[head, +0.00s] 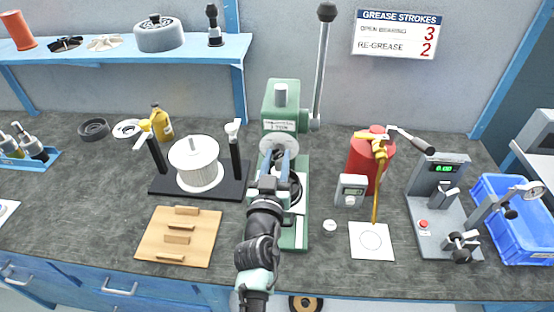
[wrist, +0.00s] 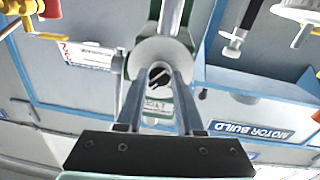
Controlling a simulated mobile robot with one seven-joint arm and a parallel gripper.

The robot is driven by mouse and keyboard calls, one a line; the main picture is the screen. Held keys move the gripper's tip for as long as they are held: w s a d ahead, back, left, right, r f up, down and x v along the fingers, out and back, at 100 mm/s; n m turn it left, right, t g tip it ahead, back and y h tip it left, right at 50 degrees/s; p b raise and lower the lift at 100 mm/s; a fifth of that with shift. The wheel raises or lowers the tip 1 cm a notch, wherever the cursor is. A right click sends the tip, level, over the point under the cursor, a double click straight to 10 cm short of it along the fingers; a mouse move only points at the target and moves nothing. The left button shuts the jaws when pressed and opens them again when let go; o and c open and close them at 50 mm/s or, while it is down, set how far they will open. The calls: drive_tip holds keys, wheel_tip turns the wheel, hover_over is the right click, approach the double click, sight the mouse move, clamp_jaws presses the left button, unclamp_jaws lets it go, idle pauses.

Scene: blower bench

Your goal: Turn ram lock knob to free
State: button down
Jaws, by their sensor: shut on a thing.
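The green arbor press (head: 283,95) stands at the middle of the bench, with its long black-balled lever (head: 322,60) upright at the right. My gripper (head: 278,154) is at the front of the press, just below its round grey disc (head: 278,144). In the wrist view, my two fingers reach up to a small black knob (wrist: 159,77) in front of a pale round disc (wrist: 145,55). My gripper is shut on this knob. The fingers and arm hide the knob in the head view, and I cannot read its setting.
A white-finned rotor (head: 195,160) between two black posts stands left. A wooden block board (head: 178,238) lies front left. A red grease can (head: 366,158), a small meter (head: 351,190) and a grey test stand (head: 440,205) stand right. A blue bin (head: 515,250) is far right.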

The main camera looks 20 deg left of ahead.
drive_tip(key=n+b, duration=0.1)
drive_tip(key=n, duration=0.3)
drive_tip(key=shift+f, duration=0.1)
drive_tip(key=n, duration=0.4)
drive_tip(key=shift+n, duration=0.4)
drive_tip(key=n, duration=0.4)
drive_tip(key=shift+d+n+y, duration=0.1)
drive_tip(key=shift+n+y, duration=0.3)
drive_tip(key=shift+n+p, duration=0.5)
drive_tip(key=shift+n, duration=1.4)
drive_tip(key=c, duration=0.6)
unclamp_jaws()
drive_tip(key=shift+o, duration=0.2)
drive_tip(key=p+v, duration=0.1)
drive_tip(key=v, duration=1.2)
drive_tip(key=shift+f, duration=0.15)
drive_tip(key=shift+d, duration=0.1)
